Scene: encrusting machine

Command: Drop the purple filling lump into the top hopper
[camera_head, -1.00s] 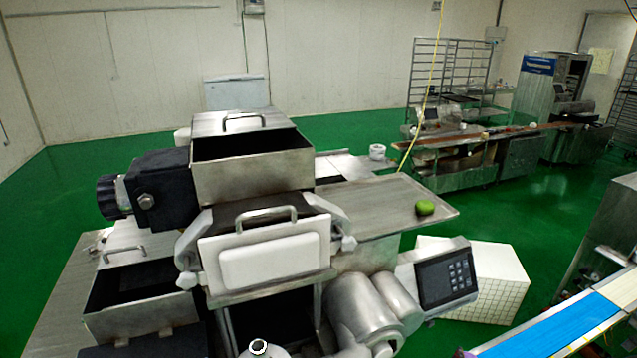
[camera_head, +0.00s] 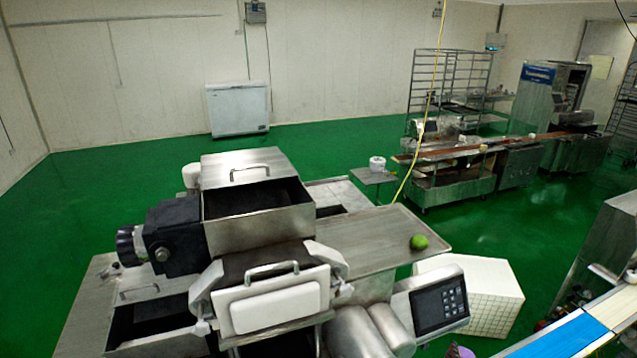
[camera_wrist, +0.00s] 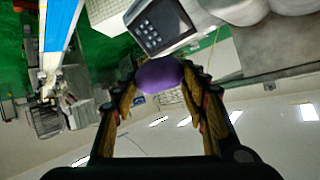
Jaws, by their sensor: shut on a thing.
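The purple filling lump (camera_wrist: 160,76) is between the fingertips of my gripper (camera_wrist: 160,80) in the wrist view. The fingers press on both its sides, and it is held off any surface. The machine's keypad panel (camera_head: 439,306) also shows in the wrist view (camera_wrist: 158,25), beyond the lump.
A lower open hopper (camera_head: 150,318) is at the machine's left. A steel tray (camera_head: 350,250) with a green lump (camera_head: 419,242) extends to the right. A white block (camera_head: 490,285) and a blue conveyor (camera_head: 570,335) are at the right.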

